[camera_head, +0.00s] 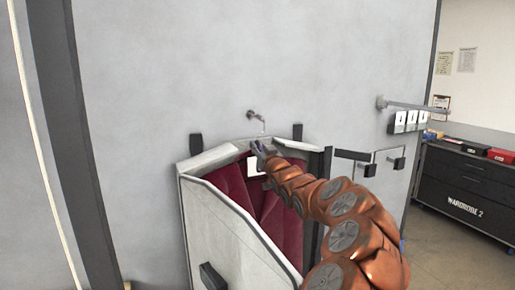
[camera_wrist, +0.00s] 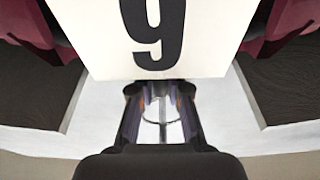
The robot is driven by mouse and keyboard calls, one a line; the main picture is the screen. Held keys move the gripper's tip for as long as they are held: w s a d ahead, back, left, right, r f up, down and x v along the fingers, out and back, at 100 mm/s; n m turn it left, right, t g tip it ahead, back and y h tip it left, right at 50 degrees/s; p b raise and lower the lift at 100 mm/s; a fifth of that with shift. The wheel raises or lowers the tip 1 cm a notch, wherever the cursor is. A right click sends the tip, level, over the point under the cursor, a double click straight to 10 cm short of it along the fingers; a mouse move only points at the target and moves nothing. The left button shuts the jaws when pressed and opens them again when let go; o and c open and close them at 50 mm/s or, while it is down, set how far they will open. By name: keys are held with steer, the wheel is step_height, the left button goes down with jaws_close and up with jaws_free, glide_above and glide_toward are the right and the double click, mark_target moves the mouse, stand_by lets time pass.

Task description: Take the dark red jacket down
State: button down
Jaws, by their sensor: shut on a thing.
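The dark red jacket (camera_head: 235,187) hangs inside a pale, open-fronted cover (camera_head: 222,238) against the grey wall. Parts of it show at both upper corners of the wrist view (camera_wrist: 292,22). A white card with a black 9 (camera_wrist: 110,40) is in front of the jacket; the card also shows in the head view (camera_head: 253,166). My gripper (camera_head: 261,150) is at the top of the jacket, just below a metal wall hook (camera_head: 253,114). In the wrist view my gripper (camera_wrist: 160,98) is shut on the thin metal hanger stem (camera_wrist: 163,130). A thin wire rises towards the hook tip; I cannot tell whether they touch.
A grey rail (camera_head: 415,106) sticks out from the wall at right, above several white number cards (camera_head: 411,121). A black drawer cabinet (camera_head: 465,190) marked WARDROBE 2 stands further right. Black brackets (camera_head: 196,144) flank the cover. The wall above is bare.

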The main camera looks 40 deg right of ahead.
steer(key=shift+r, duration=0.25)
steer(key=shift+r+p, duration=0.3)
steer(key=shift+r, duration=0.1)
steer(key=shift+s, duration=0.2)
steer(key=shift+b+v, duration=1.2)
steer(key=shift+v, duration=0.15)
steer(key=r+b+v, duration=0.1)
steer(key=b+v, duration=0.2)
steer(key=v, duration=0.3)
steer(key=shift+r, duration=0.3)
steer(key=shift+s, duration=0.1)
